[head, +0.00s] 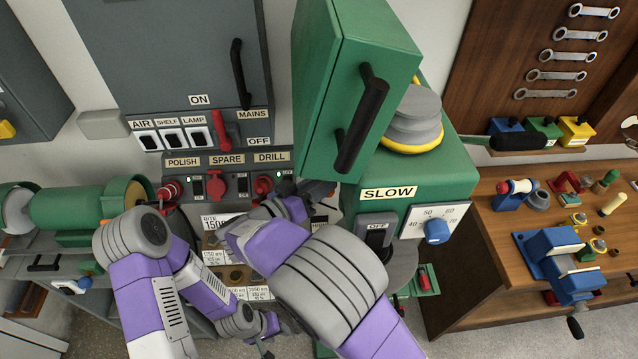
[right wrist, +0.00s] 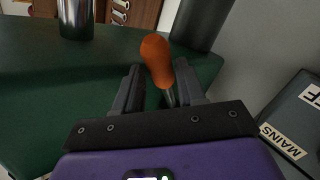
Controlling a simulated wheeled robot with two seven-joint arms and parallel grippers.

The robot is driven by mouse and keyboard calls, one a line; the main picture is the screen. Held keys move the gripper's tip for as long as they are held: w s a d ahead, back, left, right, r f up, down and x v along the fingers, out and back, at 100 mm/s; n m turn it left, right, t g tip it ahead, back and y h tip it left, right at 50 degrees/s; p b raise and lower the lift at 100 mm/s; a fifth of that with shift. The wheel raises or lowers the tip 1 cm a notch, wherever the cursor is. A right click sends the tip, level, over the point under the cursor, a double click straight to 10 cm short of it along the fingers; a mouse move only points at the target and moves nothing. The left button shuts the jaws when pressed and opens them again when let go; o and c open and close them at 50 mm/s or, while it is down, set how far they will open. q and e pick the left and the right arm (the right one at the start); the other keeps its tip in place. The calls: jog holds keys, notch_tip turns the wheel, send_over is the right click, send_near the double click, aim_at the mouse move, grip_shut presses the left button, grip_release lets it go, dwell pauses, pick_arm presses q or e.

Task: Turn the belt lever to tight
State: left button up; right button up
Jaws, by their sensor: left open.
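The lever with an orange handle (right wrist: 156,52) and thin metal rod shows in the right wrist view, against a green housing (right wrist: 60,95). I cannot see any tight or loose marking. My right gripper (right wrist: 158,68) has its two dark fingers apart, one on each side of the lever. I see a gap at the fingers and cannot tell any contact. In the head view the lever is hidden behind the open green door (head: 340,80) and my right arm. My left gripper (head: 266,343) is open and empty, low at the bottom middle, away from the lever.
The green drill housing (head: 400,170) has a SLOW label and pulley discs (head: 413,115). A grey switch panel (head: 175,60) with a red MAINS lever (head: 222,130) stands behind. A bench grinder (head: 70,205) is left; a wooden bench (head: 520,225) with a blue vise (head: 560,260) is right.

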jog(key=b+v, duration=0.1)
jog(key=v, duration=0.6)
jog(key=shift+s+a, duration=0.2)
